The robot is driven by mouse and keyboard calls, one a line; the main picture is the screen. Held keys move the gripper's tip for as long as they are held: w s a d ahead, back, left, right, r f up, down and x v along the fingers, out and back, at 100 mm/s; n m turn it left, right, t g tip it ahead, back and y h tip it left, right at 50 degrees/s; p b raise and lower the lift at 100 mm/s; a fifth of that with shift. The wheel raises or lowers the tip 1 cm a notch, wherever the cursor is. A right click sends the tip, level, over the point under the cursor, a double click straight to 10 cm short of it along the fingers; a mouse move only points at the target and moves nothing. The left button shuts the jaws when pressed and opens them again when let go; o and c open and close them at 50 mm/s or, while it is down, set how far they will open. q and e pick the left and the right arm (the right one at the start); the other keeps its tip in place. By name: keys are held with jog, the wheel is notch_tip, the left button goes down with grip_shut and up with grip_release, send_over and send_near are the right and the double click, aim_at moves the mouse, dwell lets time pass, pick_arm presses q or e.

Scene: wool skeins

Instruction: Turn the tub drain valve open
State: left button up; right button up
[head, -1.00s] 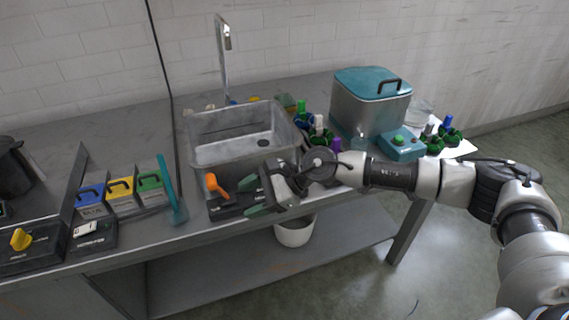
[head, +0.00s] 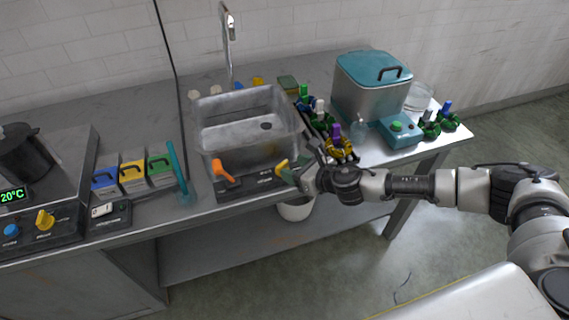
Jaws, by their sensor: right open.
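The grey tub (head: 207,137) stands on the bench below a tall tap. A dark panel (head: 245,187) sits at its front. An orange handle (head: 222,170) is on the panel's left part, slanting down to the right. A yellow handle (head: 281,167) is at its right end, partly hidden by my gripper. I cannot tell from the picture which handle is the drain valve. My right gripper (head: 289,173) is open at the panel's right end, close to the yellow handle; whether they touch is unclear. My left gripper is not in view.
Green, purple and yellow clamp-like items (head: 338,146) crowd the bench right of the tub, close to my right gripper. A steel box with a teal lid (head: 372,85) stands behind them. A white bucket (head: 296,209) is below. Coloured boxes (head: 132,175) stand at left.

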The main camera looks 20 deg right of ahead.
aim_at(283, 165)
jog(key=shift+x, duration=2.25)
jog(key=shift+r, duration=0.1)
jog(key=c, duration=0.6)
jog(key=shift+r+p, duration=0.15)
jog(key=shift+p, duration=0.25)
jog(key=shift+c, duration=0.2)
jog(key=m+h+p, duration=0.1)
jog(key=p, duration=0.1)
jog(key=m+t+h+p, duration=0.1)
jog(key=h, duration=0.1)
jog(key=shift+s+a+r+m+p, duration=0.1)
jog(key=shift+a+m+p, duration=0.05)
jog(key=shift+m+p, duration=0.25)
jog(key=shift+m+t+h+p, duration=0.4)
jog(key=shift+m+h+p, duration=0.5)
jog(key=shift+h, duration=0.2)
jog(key=shift+m+h+p, duration=0.35)
jog(key=shift+m+h, duration=0.25)
jog(key=shift+h, duration=0.1)
jog(key=shift+f, duration=0.2)
